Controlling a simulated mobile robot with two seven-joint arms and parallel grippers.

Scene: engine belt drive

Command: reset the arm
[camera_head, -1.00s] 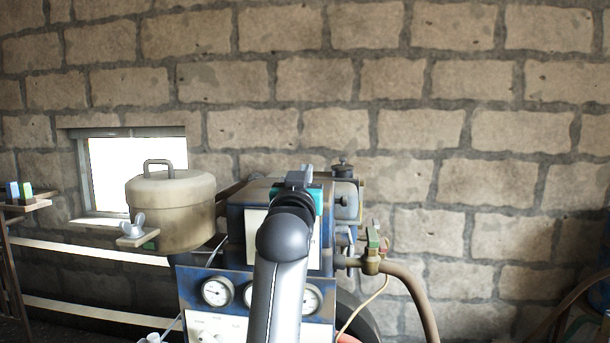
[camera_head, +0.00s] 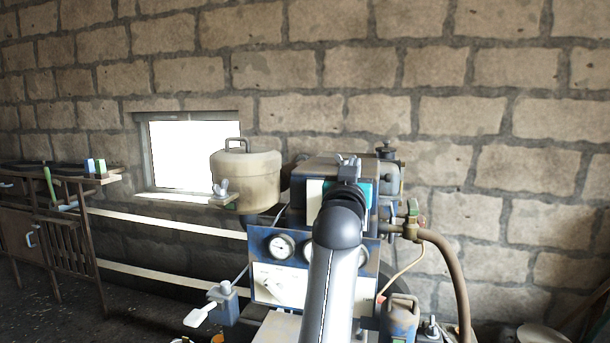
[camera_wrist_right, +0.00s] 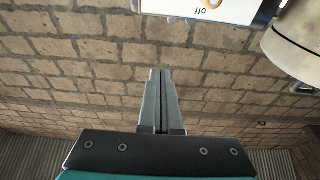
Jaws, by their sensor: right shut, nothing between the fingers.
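My right gripper (camera_head: 348,166) is raised in front of the blue engine machine (camera_head: 372,262) in the head view, at the end of my grey and black arm. In the right wrist view its two fingers (camera_wrist_right: 160,84) lie together, shut with nothing between them, and point at the brick wall. Part of the machine is hidden behind my arm. My left gripper is in neither view.
A beige lidded tank (camera_head: 246,180) stands left of the machine. A brown hose (camera_head: 452,270) hangs at its right. The brick wall (camera_head: 480,120) closes off the back.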

